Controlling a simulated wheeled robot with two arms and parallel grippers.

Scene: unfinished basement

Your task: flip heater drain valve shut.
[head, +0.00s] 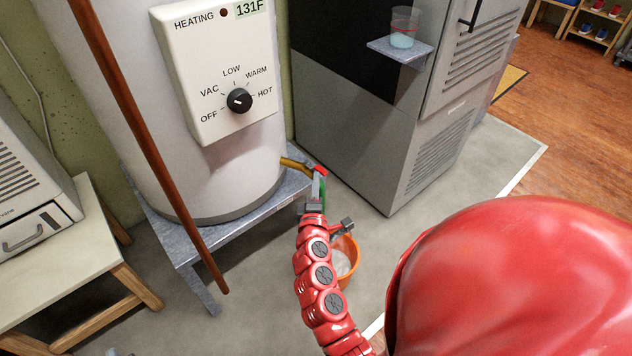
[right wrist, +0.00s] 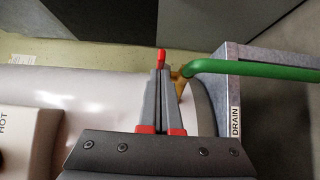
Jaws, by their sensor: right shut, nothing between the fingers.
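The white water heater (head: 245,165) stands on a grey stand. Its brass drain valve (head: 294,163) sticks out low on the right side and also shows in the right wrist view (right wrist: 179,84). The red valve lever (head: 318,170) is at my right gripper's fingertips; in the right wrist view its red end (right wrist: 161,58) shows just beyond them. My right gripper (head: 316,180) is shut and empty; whether it touches the lever I cannot tell. A green hose (right wrist: 250,70) runs from the valve. My left gripper is not in view.
An orange bucket (head: 350,262) stands on the floor below the valve. A copper-brown pipe (head: 140,130) crosses before the heater. A grey cabinet (head: 385,150) with a cup shelf (head: 395,50) stands to the right. A DRAIN label (right wrist: 235,122) is on the stand edge.

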